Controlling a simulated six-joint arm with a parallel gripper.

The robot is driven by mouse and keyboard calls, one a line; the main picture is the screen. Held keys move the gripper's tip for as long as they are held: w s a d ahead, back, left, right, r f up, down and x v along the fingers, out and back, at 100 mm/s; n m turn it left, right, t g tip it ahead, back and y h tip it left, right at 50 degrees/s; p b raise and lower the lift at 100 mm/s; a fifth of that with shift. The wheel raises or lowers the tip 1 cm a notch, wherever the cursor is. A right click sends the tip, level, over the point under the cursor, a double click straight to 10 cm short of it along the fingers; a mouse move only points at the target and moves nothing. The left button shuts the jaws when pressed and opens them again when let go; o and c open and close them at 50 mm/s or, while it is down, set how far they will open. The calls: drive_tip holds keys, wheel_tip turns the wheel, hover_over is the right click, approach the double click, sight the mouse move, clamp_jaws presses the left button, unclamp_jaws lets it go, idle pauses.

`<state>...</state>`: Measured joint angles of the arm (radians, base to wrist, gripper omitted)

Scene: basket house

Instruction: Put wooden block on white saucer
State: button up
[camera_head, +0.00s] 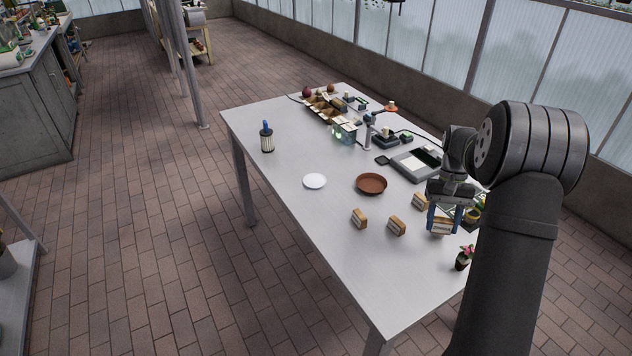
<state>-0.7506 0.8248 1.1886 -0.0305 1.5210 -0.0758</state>
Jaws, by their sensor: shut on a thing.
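The white saucer (315,181) lies flat and empty near the middle of the light table. My gripper (444,217) points down at the right side of the table, its blue fingers shut on a wooden block (442,227) with a pale side face. I cannot tell whether this block touches the table. The gripper is well to the right of the white saucer. Other similar wooden blocks stand on the table: one left (359,218), one in the middle (397,226) and one just behind-left of the gripper (420,201).
A brown saucer (371,184) lies between the white saucer and my gripper. A small pink-flowered pot (464,258) stands at the front right. A grey tray (416,163) and clutter fill the back edge. The front-left tabletop is clear.

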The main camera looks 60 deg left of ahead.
drive_tip(key=a+m+g+y, duration=0.1)
drive_tip(key=a+m+y, duration=0.4)
drive_tip(key=a+m, duration=0.95)
drive_tip(key=m+t+y, duration=0.3)
drive_tip(key=m+t, duration=0.1)
drive_tip(key=m, duration=0.9)
hover_over(317, 182)
drive_tip(key=d, duration=0.2)
wheel_tip(317, 182, down, 5)
drive_tip(key=shift+a, duration=0.15)
drive_tip(key=shift+s+f, duration=0.1)
drive_tip(key=shift+f, duration=1.95)
drive_tip(key=shift+f, duration=0.15)
drive_tip(key=o, duration=0.9)
drive_tip(key=shift+o, duration=0.2)
